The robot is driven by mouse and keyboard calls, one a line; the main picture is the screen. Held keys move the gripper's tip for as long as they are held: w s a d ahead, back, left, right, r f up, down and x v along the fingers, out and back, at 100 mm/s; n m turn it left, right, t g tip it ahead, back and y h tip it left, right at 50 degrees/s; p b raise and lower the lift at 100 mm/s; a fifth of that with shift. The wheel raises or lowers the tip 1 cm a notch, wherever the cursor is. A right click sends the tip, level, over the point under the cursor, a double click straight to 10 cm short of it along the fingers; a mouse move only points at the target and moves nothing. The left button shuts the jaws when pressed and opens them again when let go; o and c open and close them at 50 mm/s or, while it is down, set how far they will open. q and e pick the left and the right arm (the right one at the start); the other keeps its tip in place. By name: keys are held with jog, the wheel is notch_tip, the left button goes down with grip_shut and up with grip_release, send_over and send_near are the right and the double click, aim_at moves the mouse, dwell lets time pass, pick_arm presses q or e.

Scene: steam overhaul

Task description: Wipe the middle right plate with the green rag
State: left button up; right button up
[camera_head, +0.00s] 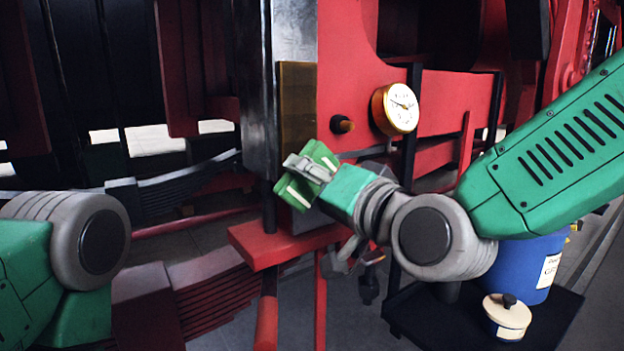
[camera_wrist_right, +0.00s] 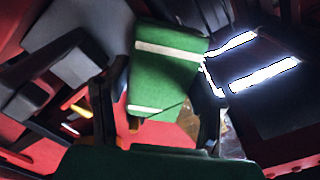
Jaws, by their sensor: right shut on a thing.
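The green rag (camera_head: 295,192) has pale stripes and is held in my right gripper (camera_head: 312,168), which is shut on it. In the right wrist view, the rag (camera_wrist_right: 168,75) stands out between the dark fingers of the gripper (camera_wrist_right: 158,105). A brass-coloured plate (camera_head: 297,100) is on the engine's side, above the rag in the head view. It is the only such plate I can make out. I cannot tell whether the rag touches it. My left arm shows at the lower left, but its gripper is out of view.
A round gauge (camera_head: 402,108) and a dark knob (camera_head: 342,124) are right of the plate. A red ledge (camera_head: 265,250) lies below the gripper. A blue drum (camera_head: 525,265) and a cream lidded pot (camera_head: 507,316) stand on a dark tray (camera_head: 440,330) at lower right.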

jog(key=v, duration=0.6)
jog(key=shift+b, duration=0.3)
jog(key=v, duration=0.3)
dwell(0.5)
jog(key=shift+a, duration=0.1)
jog(key=x, duration=0.7)
dwell(0.6)
jog(key=shift+x, duration=1)
dwell(0.4)
